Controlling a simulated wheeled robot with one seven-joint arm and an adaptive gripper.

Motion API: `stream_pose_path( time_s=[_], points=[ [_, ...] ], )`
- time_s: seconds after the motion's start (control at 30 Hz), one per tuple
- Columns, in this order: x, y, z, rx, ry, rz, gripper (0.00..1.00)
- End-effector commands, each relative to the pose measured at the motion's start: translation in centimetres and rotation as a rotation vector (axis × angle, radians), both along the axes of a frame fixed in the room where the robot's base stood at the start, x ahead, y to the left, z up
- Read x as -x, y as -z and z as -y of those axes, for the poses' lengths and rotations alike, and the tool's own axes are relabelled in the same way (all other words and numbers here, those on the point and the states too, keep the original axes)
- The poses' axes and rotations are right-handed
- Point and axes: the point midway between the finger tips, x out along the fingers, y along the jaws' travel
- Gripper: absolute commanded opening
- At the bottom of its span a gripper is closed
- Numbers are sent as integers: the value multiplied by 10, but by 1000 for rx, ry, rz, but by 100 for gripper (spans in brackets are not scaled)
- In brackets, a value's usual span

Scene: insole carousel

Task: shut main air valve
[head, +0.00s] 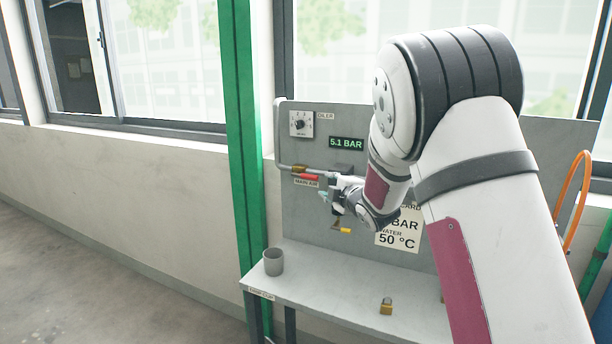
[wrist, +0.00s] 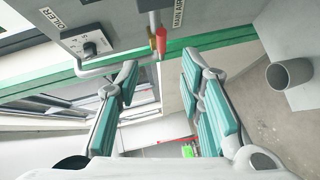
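The main air valve has a red handle (head: 309,177) on a grey pipe, above the "MAIN AIR" label (head: 306,183) on the grey panel. The handle appears to lie along the pipe. In the wrist view the red handle (wrist: 161,43) shows beside the valve's brass-coloured part, near the top centre. My gripper (head: 332,197) is just right of and below the valve in the head view. In the wrist view its two teal-padded fingers (wrist: 157,75) stand apart with nothing between them. The valve lies beyond the fingertips, and I see no contact.
A display (head: 346,144) reads 5.1 BAR. An oiler dial (head: 301,124) is at the panel's upper left. A yellow handle (head: 345,230) sits below my gripper. A grey cup (head: 273,262) and a brass padlock (head: 386,306) stand on the shelf (head: 325,295). A green post (head: 243,150) rises at left.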

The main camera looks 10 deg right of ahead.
Motion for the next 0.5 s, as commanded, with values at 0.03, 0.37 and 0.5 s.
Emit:
stream_pose_path(
  time_s=[0.03,0.37,0.5],
  points=[
    [-4,5,-3,21,-18,13,35],
    [-30,12,-11,50,-47,37,35],
    [-55,16,-15,48,-45,37,35]
  ],
)
